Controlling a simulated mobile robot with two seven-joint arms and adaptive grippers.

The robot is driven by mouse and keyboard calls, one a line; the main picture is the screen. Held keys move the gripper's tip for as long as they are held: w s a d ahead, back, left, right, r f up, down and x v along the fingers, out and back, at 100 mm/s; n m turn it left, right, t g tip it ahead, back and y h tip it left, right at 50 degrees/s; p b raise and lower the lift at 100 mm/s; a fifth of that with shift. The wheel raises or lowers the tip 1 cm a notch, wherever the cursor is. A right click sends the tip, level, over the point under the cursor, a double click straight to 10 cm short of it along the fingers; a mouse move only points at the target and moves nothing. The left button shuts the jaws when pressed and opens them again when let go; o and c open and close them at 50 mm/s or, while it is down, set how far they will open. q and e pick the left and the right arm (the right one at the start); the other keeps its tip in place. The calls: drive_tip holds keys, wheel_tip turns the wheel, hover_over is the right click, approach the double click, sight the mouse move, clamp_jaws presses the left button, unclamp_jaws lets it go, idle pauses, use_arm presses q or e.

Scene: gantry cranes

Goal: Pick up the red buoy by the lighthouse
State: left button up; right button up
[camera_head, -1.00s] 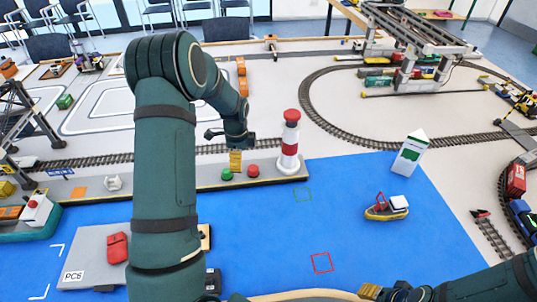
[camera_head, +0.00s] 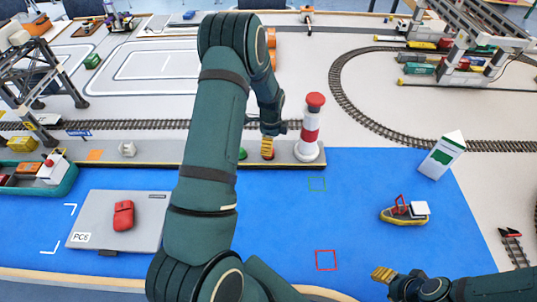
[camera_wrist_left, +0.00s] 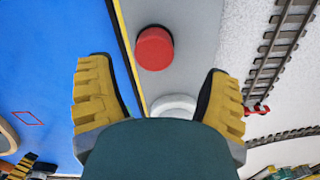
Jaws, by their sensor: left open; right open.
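The red buoy (camera_wrist_left: 154,48) is a short red cylinder on the grey quay in the left wrist view. In the head view it is hidden behind my left gripper (camera_head: 267,150). The lighthouse (camera_head: 310,132), white with red bands, stands upright just right of that gripper. My left gripper is open and points down at the quay. In the wrist view the buoy shows between its two yellow fingers, towards the top of the picture, with no visible contact. My right gripper (camera_head: 384,274) is open and empty above the front edge of the blue sea.
A green buoy (camera_head: 243,154) sits just left of my left gripper, partly hidden by my arm. A small boat (camera_head: 405,211) and a white-green block (camera_head: 442,156) are to the right. Train track (camera_head: 345,85) runs behind the quay. The blue sea (camera_head: 350,190) is mostly clear.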

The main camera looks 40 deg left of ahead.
use_arm(q)
drive_tip(key=f, duration=0.2)
drive_tip(key=s+f, duration=0.1)
drive_tip(key=f, duration=0.1)
drive_tip(key=shift+f, duration=0.25)
drive_tip(key=shift+w+f, duration=0.15)
drive_tip(key=shift+f, duration=0.25)
drive_tip(key=c, duration=1.3)
